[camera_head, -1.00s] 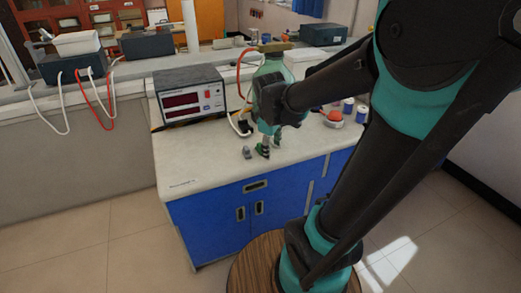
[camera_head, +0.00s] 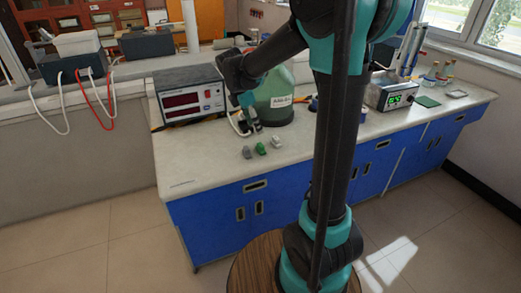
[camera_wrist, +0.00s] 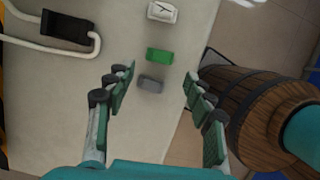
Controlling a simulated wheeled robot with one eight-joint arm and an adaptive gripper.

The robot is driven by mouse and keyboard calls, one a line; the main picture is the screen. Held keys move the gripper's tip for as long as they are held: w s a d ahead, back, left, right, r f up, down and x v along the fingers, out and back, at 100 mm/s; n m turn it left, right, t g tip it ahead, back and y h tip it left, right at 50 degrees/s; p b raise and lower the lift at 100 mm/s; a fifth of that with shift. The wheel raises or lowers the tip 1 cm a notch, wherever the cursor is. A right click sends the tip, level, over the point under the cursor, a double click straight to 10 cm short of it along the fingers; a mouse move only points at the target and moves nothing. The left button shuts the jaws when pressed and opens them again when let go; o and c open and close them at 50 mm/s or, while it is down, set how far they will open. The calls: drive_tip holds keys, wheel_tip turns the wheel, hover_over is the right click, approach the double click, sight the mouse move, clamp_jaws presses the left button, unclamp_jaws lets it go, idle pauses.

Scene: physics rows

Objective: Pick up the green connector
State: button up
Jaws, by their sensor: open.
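The green connector (camera_head: 261,148) lies on the pale bench top near its front edge, between a grey connector (camera_head: 247,152) and a white connector (camera_head: 277,141). In the wrist view the green connector (camera_wrist: 159,55) appears just beyond the fingertips, roughly midway between their lines. The grey connector (camera_wrist: 151,84) appears between the fingers, and the white one (camera_wrist: 162,12) is at the top edge. My gripper (camera_wrist: 160,74) is open and empty, with its fingers spread. In the head view my gripper (camera_head: 247,118) hangs above the bench, behind the connectors, partly blurred into the clutter.
A power supply with red displays (camera_head: 189,97) stands left of my gripper. A green bottle (camera_head: 274,100) stands close behind it. A black plug with a white cable (camera_wrist: 67,27) lies at upper left in the wrist view. The bench front left is clear.

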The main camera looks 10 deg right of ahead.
hover_over(260, 144)
drive_tip(key=a, duration=0.1)
wheel_tip(260, 144, down, 4)
drive_tip(key=shift+s+a+x, duration=0.1)
drive_tip(key=shift+s+x, duration=0.05)
drive_tip(key=shift+x, duration=0.75)
drive_tip(key=shift+s+a+x, duration=0.1)
drive_tip(key=shift+s+x, duration=0.05)
drive_tip(key=shift+x, duration=0.75)
drive_tip(key=shift+s+a+x, duration=0.15)
drive_tip(key=shift+x, duration=0.75)
drive_tip(key=shift+f, duration=0.1)
drive_tip(key=c, duration=1)
